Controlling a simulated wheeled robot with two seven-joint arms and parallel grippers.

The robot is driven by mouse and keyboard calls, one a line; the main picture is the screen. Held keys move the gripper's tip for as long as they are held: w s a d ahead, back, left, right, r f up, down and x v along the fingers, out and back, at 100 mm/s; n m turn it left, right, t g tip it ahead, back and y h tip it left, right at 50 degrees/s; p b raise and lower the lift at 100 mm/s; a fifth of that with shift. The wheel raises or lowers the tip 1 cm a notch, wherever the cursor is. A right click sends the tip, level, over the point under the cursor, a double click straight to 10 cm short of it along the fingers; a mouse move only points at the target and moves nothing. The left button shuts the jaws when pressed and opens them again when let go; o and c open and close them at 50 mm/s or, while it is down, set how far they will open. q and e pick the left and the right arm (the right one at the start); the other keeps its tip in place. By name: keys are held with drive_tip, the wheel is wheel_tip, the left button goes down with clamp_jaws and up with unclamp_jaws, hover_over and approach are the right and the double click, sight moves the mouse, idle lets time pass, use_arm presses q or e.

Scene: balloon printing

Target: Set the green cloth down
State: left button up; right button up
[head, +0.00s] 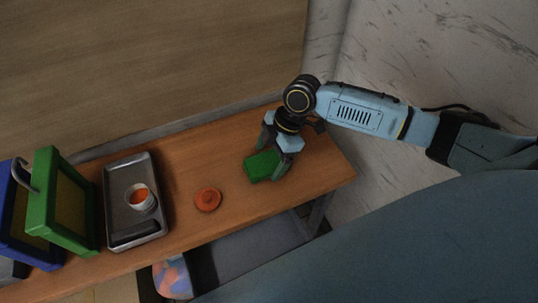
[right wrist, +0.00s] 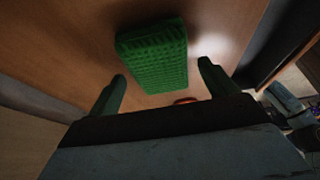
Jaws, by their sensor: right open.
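The green cloth (head: 261,166) is a thick, folded block lying on the wooden table near its right end. In the right wrist view its textured face (right wrist: 155,57) shows just beyond my fingers. My right gripper (head: 276,163) comes down over the cloth from above. In the right wrist view the gripper (right wrist: 158,85) is open, its two fingers apart on either side, with the cloth not clamped between them. Whether a finger touches the cloth I cannot tell. My left gripper is not in view.
On the wooden table (head: 225,160), an orange-red disc (head: 208,200) lies left of the cloth. A metal tray (head: 114,178) holds a cup (head: 140,197) of orange stuff. Green (head: 42,205) and blue (head: 12,237) frames stand at the left. A bin of balloons (head: 173,279) is below the front edge.

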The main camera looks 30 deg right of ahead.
drive_tip(key=p+v, duration=1)
drive_tip(key=v, duration=0.1)
drive_tip(key=shift+r, duration=0.2)
drive_tip(key=shift+s+f, duration=0.1)
